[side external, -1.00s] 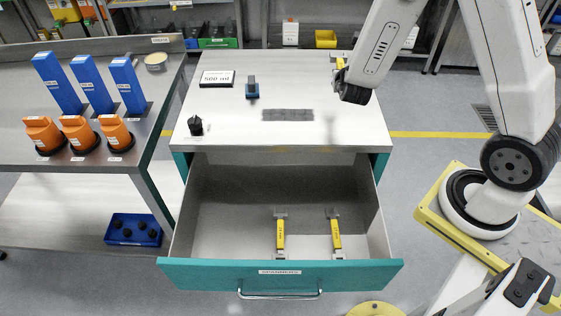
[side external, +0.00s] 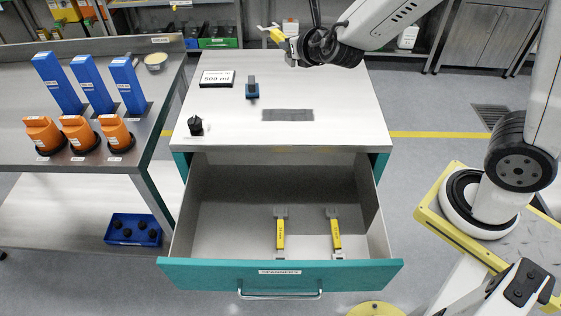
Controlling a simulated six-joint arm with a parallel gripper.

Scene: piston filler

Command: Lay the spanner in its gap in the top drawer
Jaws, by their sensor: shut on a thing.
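My gripper (side external: 291,48) is above the back part of the cabinet top, shut on a yellow-handled spanner (side external: 277,36). The spanner is tilted, with its grey jaw end up at the left; the gripper hides part of it. The open top drawer (side external: 280,267) has a teal front labelled "SPANNERS". Two yellow-handled spanners lie in it, one near the middle (side external: 280,233) and one to the right (side external: 335,233). The drawer floor left of the middle spanner is bare, and so is the floor between the two.
On the cabinet top (side external: 350,110) are a "500 ml" sign (side external: 216,78), a blue fixture (side external: 252,90), a black knob (side external: 196,125) and a dark grey plate (side external: 288,115). A bench with blue (side external: 92,84) and orange parts (side external: 80,133) stands left.

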